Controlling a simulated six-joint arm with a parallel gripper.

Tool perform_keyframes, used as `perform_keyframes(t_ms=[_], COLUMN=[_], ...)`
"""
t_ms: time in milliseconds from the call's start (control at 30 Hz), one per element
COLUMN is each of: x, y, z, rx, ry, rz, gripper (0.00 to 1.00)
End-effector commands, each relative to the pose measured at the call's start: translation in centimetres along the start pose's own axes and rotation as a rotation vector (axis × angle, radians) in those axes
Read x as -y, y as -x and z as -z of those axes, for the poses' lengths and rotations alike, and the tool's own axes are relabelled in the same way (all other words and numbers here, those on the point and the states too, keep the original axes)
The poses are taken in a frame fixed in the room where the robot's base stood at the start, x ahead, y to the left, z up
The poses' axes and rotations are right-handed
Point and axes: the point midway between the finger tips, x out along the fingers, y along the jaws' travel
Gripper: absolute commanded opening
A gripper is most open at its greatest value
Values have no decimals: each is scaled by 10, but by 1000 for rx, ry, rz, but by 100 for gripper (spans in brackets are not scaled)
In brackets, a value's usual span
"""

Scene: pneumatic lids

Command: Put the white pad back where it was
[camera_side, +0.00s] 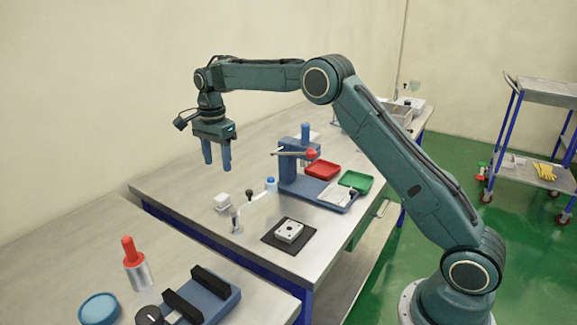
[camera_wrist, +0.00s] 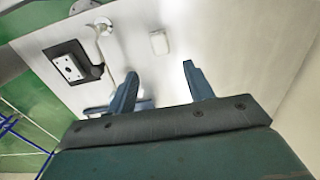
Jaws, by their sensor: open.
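A small white pad (camera_side: 222,200) lies on the bench near its left edge in the side view, and it also shows as a pale rounded block in the wrist view (camera_wrist: 158,43). My gripper (camera_side: 218,168) hangs above the bench, fingers down, with nothing between them. In the wrist view its two fingertips (camera_wrist: 160,70) stand apart, with the pad beyond them, not touching. A white block with holes (camera_side: 288,231) sits on a black square mat (camera_side: 272,240), and the wrist view shows it at the upper left (camera_wrist: 68,68). The pad's former place is not marked in view.
A blue press-like fixture (camera_side: 290,175) with a red-knobbed lever stands behind. Red (camera_side: 322,170) and green (camera_side: 356,181) trays are beside it. A small upright stand (camera_side: 235,220) is near the pad. A red-handled tool (camera_side: 134,262) stands on the front bench.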

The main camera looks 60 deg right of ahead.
Motion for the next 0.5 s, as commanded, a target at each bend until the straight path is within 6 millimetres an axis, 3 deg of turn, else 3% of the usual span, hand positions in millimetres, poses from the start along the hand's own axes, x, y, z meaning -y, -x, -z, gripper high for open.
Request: perform_keyframes(t_ms=[500], x=[-2], y=[3], z=[0], rx=[0], ry=[9], rz=[4], gripper=[52])
